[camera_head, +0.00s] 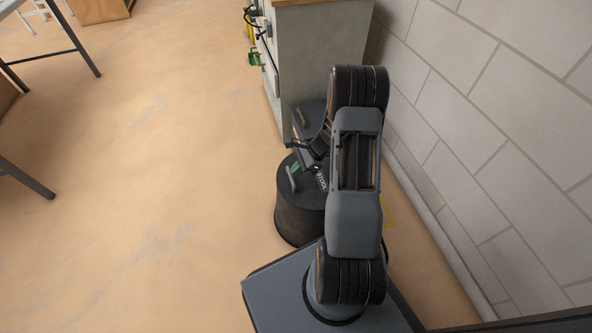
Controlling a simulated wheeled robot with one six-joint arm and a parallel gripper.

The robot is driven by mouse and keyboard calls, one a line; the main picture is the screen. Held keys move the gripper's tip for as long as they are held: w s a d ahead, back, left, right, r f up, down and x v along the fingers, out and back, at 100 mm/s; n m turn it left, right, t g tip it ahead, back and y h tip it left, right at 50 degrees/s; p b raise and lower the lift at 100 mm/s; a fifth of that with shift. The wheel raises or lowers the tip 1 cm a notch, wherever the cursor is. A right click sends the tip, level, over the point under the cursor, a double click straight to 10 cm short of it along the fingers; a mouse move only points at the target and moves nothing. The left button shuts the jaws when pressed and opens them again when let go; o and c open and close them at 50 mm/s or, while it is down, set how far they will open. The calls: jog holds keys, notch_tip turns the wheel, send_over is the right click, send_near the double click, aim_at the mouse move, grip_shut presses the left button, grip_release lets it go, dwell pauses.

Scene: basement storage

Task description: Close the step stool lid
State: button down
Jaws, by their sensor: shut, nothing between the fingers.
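The step stool (292,218) is a dark, round, drum-shaped body on the floor in front of the cabinet, partly hidden by my arm. Its top shows a small green-and-grey piece and white lettering near my arm. A dark grey panel (309,113) with a short tan bar shows behind the stool; I cannot tell whether it is the raised lid. My gripper (297,146) is shut and empty, above the stool's far side and in front of that panel. My arm hides the right side of the stool, and I cannot tell whether the gripper touches anything.
A grey cabinet (325,55) with a wooden top stands behind the stool. A pale block wall (490,130) runs close along the right. Table legs (30,180) stand at the far left. The floor (140,200) left of the stool is clear.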

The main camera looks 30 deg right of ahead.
jog(key=p+v, duration=0.5)
jog(key=v, duration=0.8)
jog(key=shift+a+r, duration=0.3)
jog(key=shift+a, duration=0.15)
jog(key=s+a+r+n+h+p, duration=0.2)
jog(key=s+a+r+n+p, duration=0.2)
jog(key=r+p, duration=0.6)
jog(key=s+a+r+n+t+h+p, duration=0.1)
jog(key=s+a+r+n+h+p, duration=0.2)
jog(key=r, duration=2)
jog(key=s+a+r+n+t+h+p, duration=0.1)
jog(key=s+a+r+n+h+p, duration=0.1)
jog(key=s+a+r+n+p, duration=0.4)
jog(key=a+r+n+p, duration=0.4)
jog(key=r+n+p, duration=0.3)
jog(key=r+p, duration=0.3)
jog(key=shift+a+r+h+p, duration=0.2)
jog(key=shift+r+h+p, duration=0.1)
jog(key=shift+r, duration=0.35)
